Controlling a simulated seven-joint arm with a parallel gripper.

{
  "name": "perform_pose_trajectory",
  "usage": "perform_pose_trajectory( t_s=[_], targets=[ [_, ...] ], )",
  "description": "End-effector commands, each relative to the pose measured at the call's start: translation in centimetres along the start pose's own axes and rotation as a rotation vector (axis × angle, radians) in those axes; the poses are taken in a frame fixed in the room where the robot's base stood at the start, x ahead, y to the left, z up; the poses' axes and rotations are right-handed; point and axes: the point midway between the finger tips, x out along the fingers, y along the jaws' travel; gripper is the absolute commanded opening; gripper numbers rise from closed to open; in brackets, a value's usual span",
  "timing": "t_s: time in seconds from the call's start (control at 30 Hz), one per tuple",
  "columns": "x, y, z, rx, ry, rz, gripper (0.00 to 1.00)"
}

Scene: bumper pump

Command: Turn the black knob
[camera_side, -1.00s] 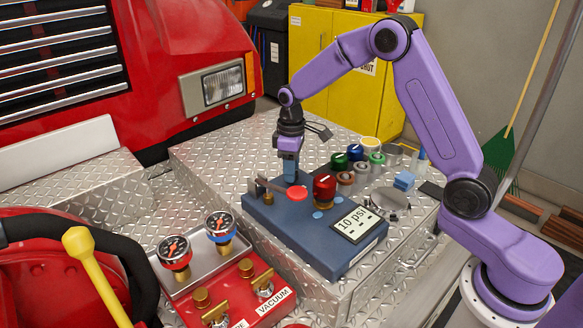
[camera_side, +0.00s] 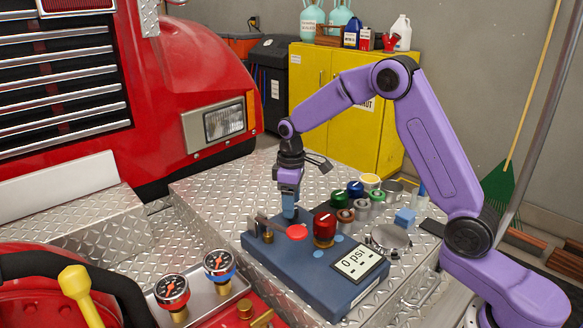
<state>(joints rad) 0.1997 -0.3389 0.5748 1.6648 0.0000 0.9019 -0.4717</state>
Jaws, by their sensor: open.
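My gripper (camera_side: 289,206) points down with its blue fingers at the far edge of the blue box (camera_side: 300,262). The gap between the fingers is not clear from this side. I cannot make out a black knob; the gripper may hide part of the box behind it. On the box are a flat red button (camera_side: 297,232), a red knob on a brass base (camera_side: 324,226), a metal lever with a brass fitting (camera_side: 263,228) and a display reading "0 psi" (camera_side: 356,263). The gripper is behind the red button and shows nothing held.
Several coloured caps (camera_side: 355,190) and a round metal lid (camera_side: 390,237) lie right of the box on the diamond-plate surface (camera_side: 215,200). A blue block (camera_side: 404,217) sits near them. Two gauges (camera_side: 172,291) stand front left. A yellow cabinet (camera_side: 320,85) is behind.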

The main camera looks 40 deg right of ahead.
Motion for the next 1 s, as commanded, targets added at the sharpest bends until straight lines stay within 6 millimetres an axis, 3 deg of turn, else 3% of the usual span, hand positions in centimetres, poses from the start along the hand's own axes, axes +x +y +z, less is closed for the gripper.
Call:
perform_pose_trajectory(
  t_s=[0.6,0.8,1.0],
  targets=[
    [-12.6,0.0,-0.1,0.000,0.006,0.003,0.65],
    [-15.1,0.0,0.0,0.000,0.003,0.002,0.65],
    [-15.8,0.0,0.0,0.000,0.002,0.001,0.65]
  ],
)
